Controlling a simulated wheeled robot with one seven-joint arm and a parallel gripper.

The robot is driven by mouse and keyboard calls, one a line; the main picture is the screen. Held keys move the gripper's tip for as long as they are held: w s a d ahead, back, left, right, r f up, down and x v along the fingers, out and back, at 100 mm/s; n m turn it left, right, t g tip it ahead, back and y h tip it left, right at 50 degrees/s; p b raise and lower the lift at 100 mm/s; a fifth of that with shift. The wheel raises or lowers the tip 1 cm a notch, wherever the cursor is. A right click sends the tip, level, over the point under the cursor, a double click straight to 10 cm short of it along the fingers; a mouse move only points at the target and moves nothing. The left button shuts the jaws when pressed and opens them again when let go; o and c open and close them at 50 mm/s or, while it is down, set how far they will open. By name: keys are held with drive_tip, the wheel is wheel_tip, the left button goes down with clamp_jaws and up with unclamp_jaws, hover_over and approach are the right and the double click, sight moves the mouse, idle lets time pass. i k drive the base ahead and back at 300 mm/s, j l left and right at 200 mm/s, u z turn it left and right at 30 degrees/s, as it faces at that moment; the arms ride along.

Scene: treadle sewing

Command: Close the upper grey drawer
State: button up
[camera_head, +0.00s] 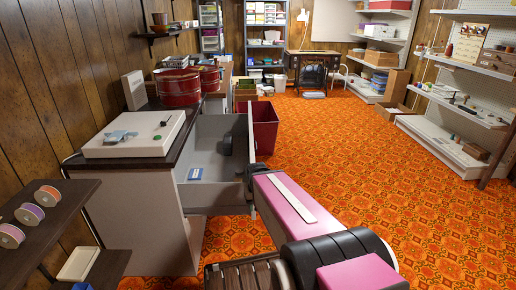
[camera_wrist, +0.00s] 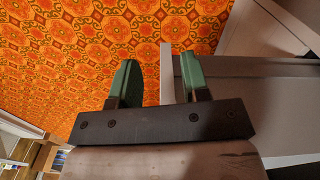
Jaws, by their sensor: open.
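The upper grey drawer (camera_head: 207,162) stands pulled out from the cabinet under the dark worktop in the head view. Its front panel (camera_head: 251,125) is at the right end, over the carpet. A small blue-and-white box (camera_head: 195,174) lies inside. My gripper (camera_wrist: 158,62) shows in the wrist view with its two green fingers apart. A pale panel edge (camera_wrist: 166,75) of the drawer shows between the fingers, nearer the right one; I cannot tell whether they touch it. In the head view my arm reaches to the drawer's near right corner, and the fingers are hard to make out.
A dark red bin (camera_head: 266,126) stands on the floor just beyond the drawer. A white machine (camera_head: 133,134) and red drums (camera_head: 178,87) stand on the worktop. A dark spool shelf (camera_head: 45,205) is at the near left. The orange carpet (camera_head: 350,140) to the right is clear.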

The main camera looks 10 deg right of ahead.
sight(203, 147)
drive_tip(key=i+l+u, duration=0.25)
drive_tip(key=l, duration=0.4)
drive_tip(key=l+u, duration=0.25)
drive_tip(key=l, duration=0.35)
drive_tip(key=i+l+u, duration=0.15)
drive_tip(key=i+l, duration=0.45)
drive_tip(key=i, duration=0.05)
